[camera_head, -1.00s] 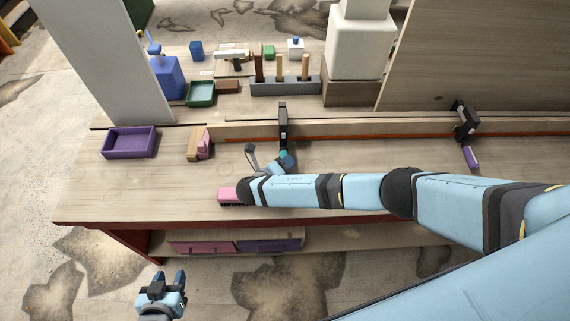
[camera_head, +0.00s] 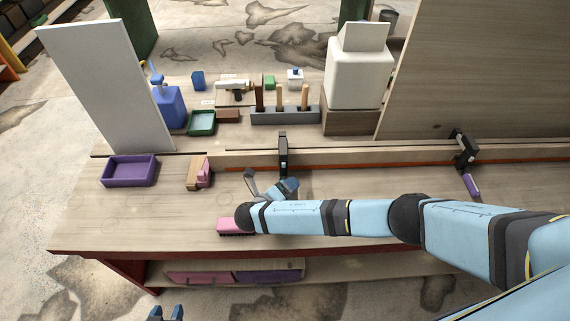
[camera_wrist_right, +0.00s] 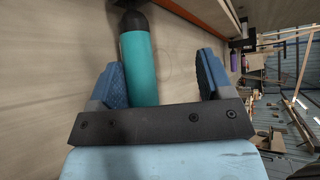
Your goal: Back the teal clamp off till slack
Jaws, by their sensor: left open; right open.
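The teal clamp (camera_head: 283,151) stands on the long wooden beam at the back of the bench, its black frame upright. Its teal handle (camera_wrist_right: 139,68) fills the upper middle of the right wrist view. My right gripper (camera_wrist_right: 160,75) is open, with the handle between its two blue fingers. The handle lies nearer the left finger, with a wider gap to the right one. In the head view my right gripper (camera_head: 270,187) largely hides the handle. My left gripper (camera_head: 166,313) is open and empty at the bottom edge, in front of the bench.
A second clamp (camera_head: 465,150) with a purple handle (camera_head: 472,185) sits further right on the beam. A pink brush (camera_head: 234,226) lies near my right wrist. A purple tray (camera_head: 129,171) and a wood-and-pink block (camera_head: 199,173) stand to the left.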

